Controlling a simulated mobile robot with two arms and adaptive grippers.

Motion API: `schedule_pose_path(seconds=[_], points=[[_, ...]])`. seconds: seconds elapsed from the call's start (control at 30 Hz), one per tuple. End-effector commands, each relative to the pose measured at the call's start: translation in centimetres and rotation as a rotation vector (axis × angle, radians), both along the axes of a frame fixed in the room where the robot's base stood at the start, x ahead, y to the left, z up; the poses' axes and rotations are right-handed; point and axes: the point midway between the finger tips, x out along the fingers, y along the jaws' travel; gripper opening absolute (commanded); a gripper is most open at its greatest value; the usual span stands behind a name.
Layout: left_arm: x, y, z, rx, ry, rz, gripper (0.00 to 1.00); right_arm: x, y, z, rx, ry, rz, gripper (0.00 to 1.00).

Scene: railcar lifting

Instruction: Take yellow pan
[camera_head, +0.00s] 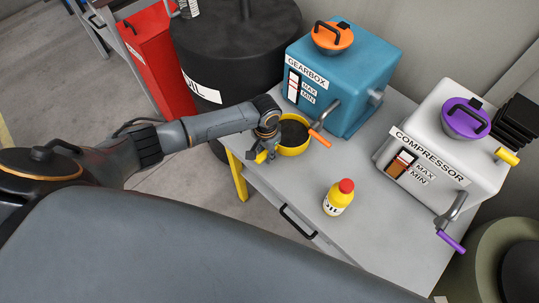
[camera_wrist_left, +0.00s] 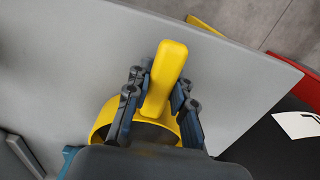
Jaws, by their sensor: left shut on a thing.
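The yellow pan (camera_head: 295,149) has a dark inside and is at the left end of the grey table, in front of the blue gearbox. My left gripper (camera_head: 265,155) is at the pan's left side, shut on its handle. In the left wrist view the yellow handle (camera_wrist_left: 167,70) lies between the two fingers of the left gripper (camera_wrist_left: 158,105). Part of the pan's rim (camera_wrist_left: 103,122) shows there; the rest is hidden behind the gripper body. I cannot tell whether the pan touches the table. My right gripper is not in view.
On the table (camera_head: 300,195) stand the blue gearbox (camera_head: 345,75) with an orange-handled crank, a yellow bottle (camera_head: 338,198) with a red cap, and the white compressor (camera_head: 440,150). A black drum (camera_head: 235,55) and a red cabinet (camera_head: 155,55) stand behind my left arm. The table's front middle is clear.

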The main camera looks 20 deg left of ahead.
Motion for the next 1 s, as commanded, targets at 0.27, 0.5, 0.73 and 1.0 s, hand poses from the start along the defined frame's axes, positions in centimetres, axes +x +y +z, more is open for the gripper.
schedule_pose_path(seconds=[0.27, 0.5, 0.73, 1.0], points=[[0.5, 1.4, 0.0, 0.001, 0.0, 0.002, 0.0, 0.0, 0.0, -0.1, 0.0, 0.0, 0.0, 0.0], [0.9, 2.6, 0.0, 0.002, -0.001, 0.002, 0.0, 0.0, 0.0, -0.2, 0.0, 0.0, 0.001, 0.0], [1.3, 3.6, 0.0, 0.001, 0.0, 0.002, 0.0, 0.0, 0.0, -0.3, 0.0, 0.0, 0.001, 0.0], [1.8, 4.9, 0.0, 0.002, -0.001, 0.002, 0.0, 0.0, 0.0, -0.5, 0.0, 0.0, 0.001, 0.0]])
